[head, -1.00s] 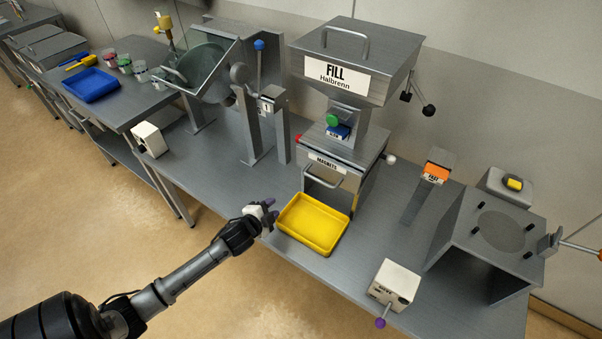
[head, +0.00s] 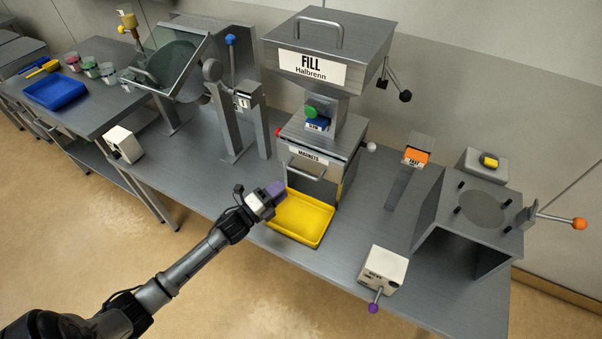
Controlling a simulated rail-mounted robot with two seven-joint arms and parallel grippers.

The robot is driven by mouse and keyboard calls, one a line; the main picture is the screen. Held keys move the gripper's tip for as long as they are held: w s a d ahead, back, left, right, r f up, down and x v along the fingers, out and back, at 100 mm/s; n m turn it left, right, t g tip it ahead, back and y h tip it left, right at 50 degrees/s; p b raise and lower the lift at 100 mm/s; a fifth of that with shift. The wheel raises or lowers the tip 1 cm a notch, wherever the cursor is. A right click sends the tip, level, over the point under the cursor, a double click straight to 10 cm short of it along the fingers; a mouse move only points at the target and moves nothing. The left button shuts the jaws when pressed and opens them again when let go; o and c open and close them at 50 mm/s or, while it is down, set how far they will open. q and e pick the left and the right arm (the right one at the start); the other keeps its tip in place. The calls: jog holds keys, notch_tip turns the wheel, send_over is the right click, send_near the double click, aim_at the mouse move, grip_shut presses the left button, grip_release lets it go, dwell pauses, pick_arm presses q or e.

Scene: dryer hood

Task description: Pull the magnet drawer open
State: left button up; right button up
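The magnet drawer (head: 322,164) is the grey box front labelled MAGNETS, under the FILL Halbrenn hopper (head: 340,50). Its bar handle (head: 305,175) runs across the front below the label. My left gripper (head: 272,192), with purple fingertips, is just left of and below the handle, over the left edge of the yellow tray (head: 318,222). It appears apart from the handle. Whether its fingers are open or shut is too small to tell. My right gripper is not in view.
The yellow tray lies directly below the drawer front. A white box with a purple-knobbed lever (head: 382,270) stands at the front right. A post with a blue-knobbed lever (head: 231,62) stands left of the drawer.

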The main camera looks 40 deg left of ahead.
aim_at(301, 172)
pick_arm(q)
jog(key=x, duration=0.8)
jog(key=shift+w+r, duration=0.1)
jog(key=shift+w, duration=0.2)
grip_shut()
